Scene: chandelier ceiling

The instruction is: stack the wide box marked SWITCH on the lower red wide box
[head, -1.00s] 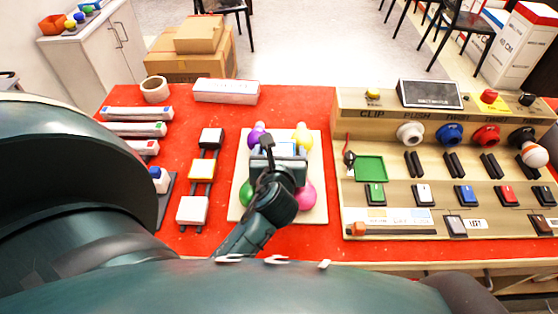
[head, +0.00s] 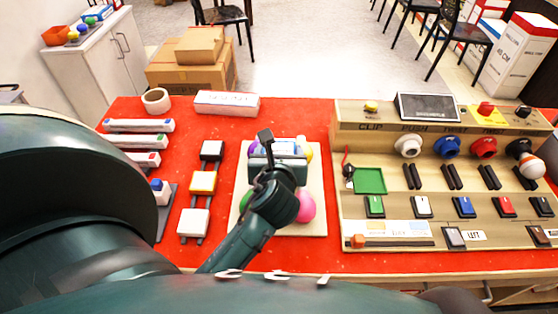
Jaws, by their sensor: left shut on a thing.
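My left gripper (head: 279,161) is over the pale board with coloured balls, shut on a small pale blue-white thing (head: 287,147). The gripper hides most of that thing, and no marking on it can be read. A long white box (head: 227,103) lies at the back of the red table, left of the gripper and apart from it. It has dark lettering too small to read surely, so I cannot tell whether it says SWITCH. No lower red wide box can be clearly made out on the table. My right gripper is not in view.
The pale board (head: 313,226) carries a pink ball (head: 305,207) and others partly hidden. Switch blocks (head: 203,182) and long bars (head: 139,126) are to its left. A wooden control panel (head: 400,183) fills the right. Red tabletop is bare in front of the white box.

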